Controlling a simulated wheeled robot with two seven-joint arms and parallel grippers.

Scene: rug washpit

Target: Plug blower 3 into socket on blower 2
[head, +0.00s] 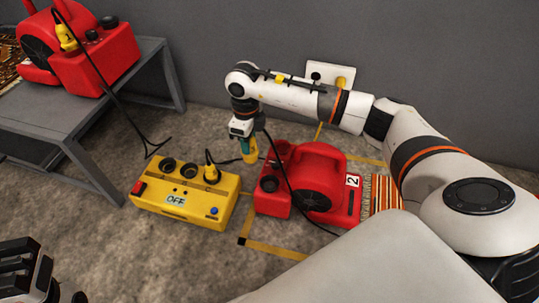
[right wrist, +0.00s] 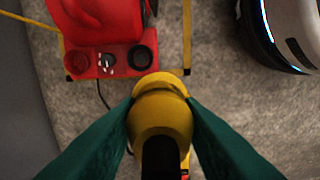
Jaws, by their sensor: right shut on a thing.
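My right gripper (head: 247,148) has teal fingers and is shut on a yellow plug (head: 250,158). In the right wrist view the right gripper (right wrist: 160,108) grips the sides of the yellow plug (right wrist: 162,120). Blower 2 (head: 318,172) is red, labelled "2", and stands on the floor just right of the plug. A red blower (head: 95,60) on the bench has no readable number. My left gripper (head: 25,272) is partly in view at lower left.
A yellow power box (head: 185,205) reading OFF stands left of blower 2, with a yellow plug (head: 210,170) in its top. A grey bench (head: 150,60) stands at left. A wall outlet (head: 330,75) is behind my right arm. Black cables cross the floor area.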

